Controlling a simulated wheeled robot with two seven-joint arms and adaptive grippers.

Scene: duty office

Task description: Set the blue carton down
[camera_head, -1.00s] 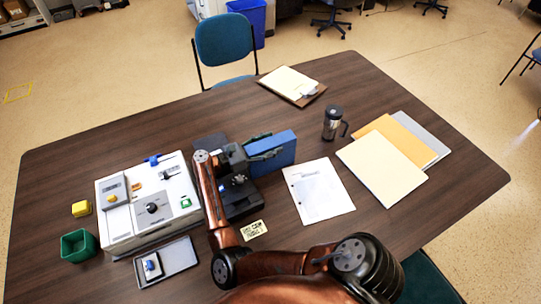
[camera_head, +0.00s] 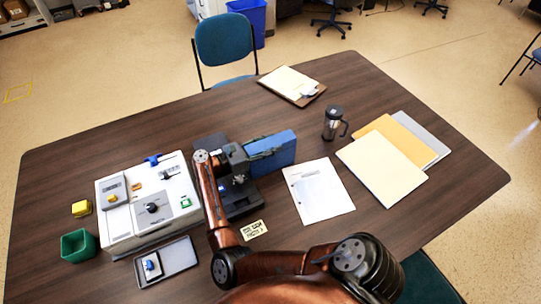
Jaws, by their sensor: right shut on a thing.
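The blue carton (camera_head: 272,153) is a box near the middle of the brown table (camera_head: 423,223), left of the white printed sheet and behind a dark tray-like thing. My right gripper (camera_head: 250,158) is shut on its left end. Whether the carton's underside touches the table or the dark thing cannot be told from this view. The gripper's fingertips are partly hidden by its own body. My left gripper is not in view.
A white device (camera_head: 152,200) with knobs stands left of my arm. A dark tray (camera_head: 168,263), yellow block (camera_head: 81,208) and green cup (camera_head: 79,246) are near it. The table's back left is clear.

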